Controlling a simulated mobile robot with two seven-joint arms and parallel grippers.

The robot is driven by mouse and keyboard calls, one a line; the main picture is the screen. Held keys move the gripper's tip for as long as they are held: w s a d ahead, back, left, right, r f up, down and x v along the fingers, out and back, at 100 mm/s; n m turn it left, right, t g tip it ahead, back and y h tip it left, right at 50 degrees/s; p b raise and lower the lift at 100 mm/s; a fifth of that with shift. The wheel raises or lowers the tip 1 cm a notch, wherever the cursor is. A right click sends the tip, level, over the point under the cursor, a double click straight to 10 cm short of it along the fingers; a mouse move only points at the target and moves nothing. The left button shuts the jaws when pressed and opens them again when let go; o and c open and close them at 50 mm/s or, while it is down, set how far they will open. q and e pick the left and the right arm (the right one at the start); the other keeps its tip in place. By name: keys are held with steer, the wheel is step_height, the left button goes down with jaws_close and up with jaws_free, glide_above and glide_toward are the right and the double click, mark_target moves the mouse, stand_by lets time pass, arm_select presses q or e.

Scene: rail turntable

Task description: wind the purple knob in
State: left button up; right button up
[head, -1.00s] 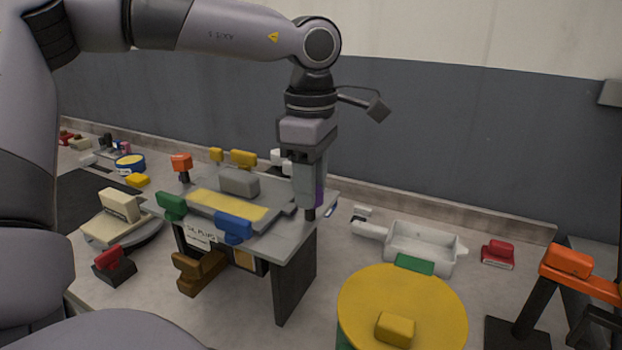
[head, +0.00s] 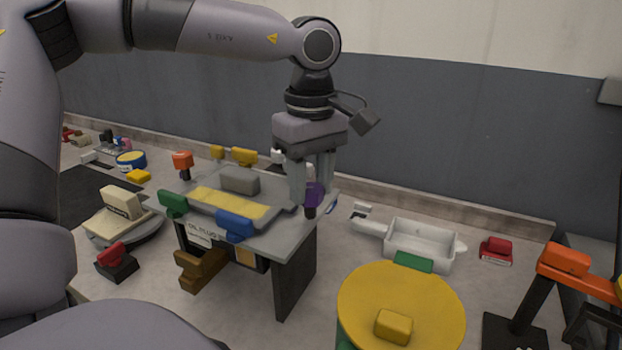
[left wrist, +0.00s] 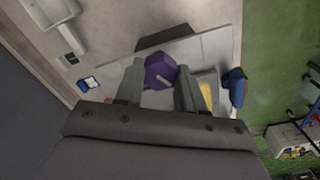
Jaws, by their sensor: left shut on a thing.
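The purple knob (head: 315,194) stands on a dark stem at the right corner of the grey raised table (head: 284,240). My left gripper (head: 312,186) points straight down over that corner, shut on the purple knob, with a finger on either side. In the left wrist view the knob (left wrist: 160,71) shows as a faceted purple block between the two fingers (left wrist: 159,86). The left finger partly hides the knob in the head view. My right gripper is not in view.
A blue handle (head: 235,227), a green handle (head: 173,203) and a grey block (head: 239,181) on a plate share the table. A yellow-topped round turntable (head: 433,309) stands in front right. A white tray (head: 420,239) lies behind it.

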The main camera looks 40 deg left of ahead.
mark_target(310, 188)
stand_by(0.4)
arm_select(q)
steer(key=o, duration=1)
steer(key=shift+o, duration=0.2)
steer(key=shift+r, duration=3.65)
steer(key=shift+s+f, duration=0.1)
